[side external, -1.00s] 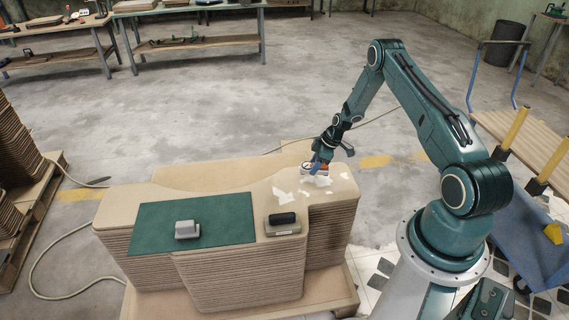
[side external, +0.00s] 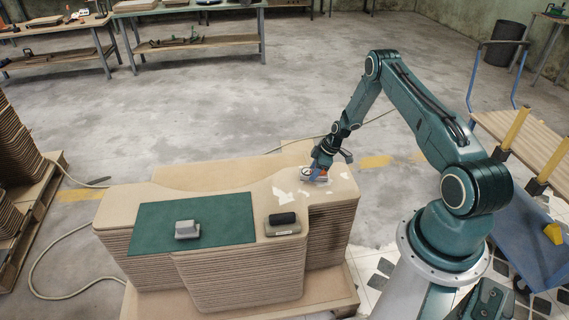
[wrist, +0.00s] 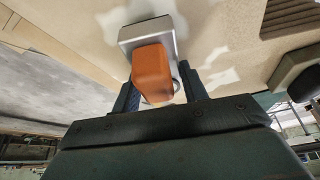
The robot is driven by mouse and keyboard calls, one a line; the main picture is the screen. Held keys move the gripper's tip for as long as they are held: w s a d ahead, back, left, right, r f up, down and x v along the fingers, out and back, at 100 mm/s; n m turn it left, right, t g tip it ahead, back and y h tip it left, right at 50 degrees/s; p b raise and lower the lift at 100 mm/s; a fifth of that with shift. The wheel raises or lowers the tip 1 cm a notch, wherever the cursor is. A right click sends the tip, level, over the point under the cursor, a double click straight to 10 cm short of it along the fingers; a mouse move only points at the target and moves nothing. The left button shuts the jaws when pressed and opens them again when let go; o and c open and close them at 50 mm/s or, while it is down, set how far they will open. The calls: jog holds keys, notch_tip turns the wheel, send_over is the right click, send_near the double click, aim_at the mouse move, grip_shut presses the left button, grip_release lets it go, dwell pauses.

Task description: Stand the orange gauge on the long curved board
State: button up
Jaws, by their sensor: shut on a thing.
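The orange gauge (wrist: 153,70) has an orange block body and a grey metal foot, seen close in the wrist view. My gripper (wrist: 155,92) is shut on it, with one dark finger on each side. In the side view my gripper (side external: 321,171) is over the right part of the long curved board (side external: 232,180), the tan top of the stack. The gauge is small and partly hidden there, low at the board's surface. I cannot tell whether its foot touches the board.
A green mat (side external: 215,215) lies on the board with a grey block (side external: 187,229) on it. A black-handled grey tool (side external: 282,223) lies to its right. Pale patches (side external: 304,202) mark the board near my gripper. A blue cart (side external: 515,235) stands at the right.

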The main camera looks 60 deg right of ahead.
jog(key=shift+f, duration=0.45)
dwell(0.5)
jog(key=o, duration=1.2)
jog(key=v, duration=1.3)
jog(key=shift+r, duration=0.35)
jog(key=shift+s+d, duration=0.1)
jog(key=shift+r, duration=0.1)
